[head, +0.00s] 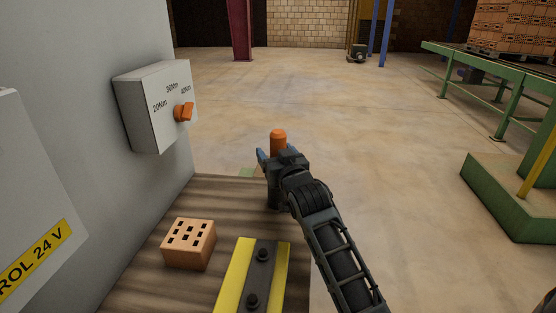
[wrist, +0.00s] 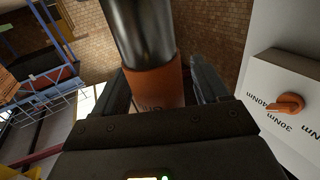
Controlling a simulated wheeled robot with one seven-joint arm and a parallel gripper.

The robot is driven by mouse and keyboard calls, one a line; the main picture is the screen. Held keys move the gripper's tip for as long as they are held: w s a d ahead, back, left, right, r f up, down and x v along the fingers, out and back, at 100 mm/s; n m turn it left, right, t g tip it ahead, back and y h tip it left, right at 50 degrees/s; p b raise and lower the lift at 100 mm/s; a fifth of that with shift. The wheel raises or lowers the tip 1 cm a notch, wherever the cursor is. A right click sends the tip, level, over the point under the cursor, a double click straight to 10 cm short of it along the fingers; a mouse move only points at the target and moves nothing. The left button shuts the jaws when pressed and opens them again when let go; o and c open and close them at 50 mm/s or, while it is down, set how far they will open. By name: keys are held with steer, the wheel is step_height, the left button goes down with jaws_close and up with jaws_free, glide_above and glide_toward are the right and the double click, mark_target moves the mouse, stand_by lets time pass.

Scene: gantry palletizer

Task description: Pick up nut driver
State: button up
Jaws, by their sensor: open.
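The nut driver has an orange handle (head: 278,141) that shows above my gripper (head: 273,158) at the far end of the wooden bench. In the wrist view its orange part (wrist: 158,86) stands between the two fingers of my gripper (wrist: 165,88), with a thick shiny metal shaft (wrist: 140,30) running to the top edge. The fingers are open, one on each side of the orange part. I cannot tell whether either finger touches it. My gripper and wrist hide the driver's lower part in the head view.
A perforated brick (head: 188,243) and a yellow-edged black plate with bolts (head: 238,275) lie on the bench (head: 222,204). A grey box with an orange torque knob (head: 184,111) is on the cabinet at left; the knob also shows in the wrist view (wrist: 288,103). Floor beyond is open.

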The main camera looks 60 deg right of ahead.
jaws_close()
stand_by(0.7)
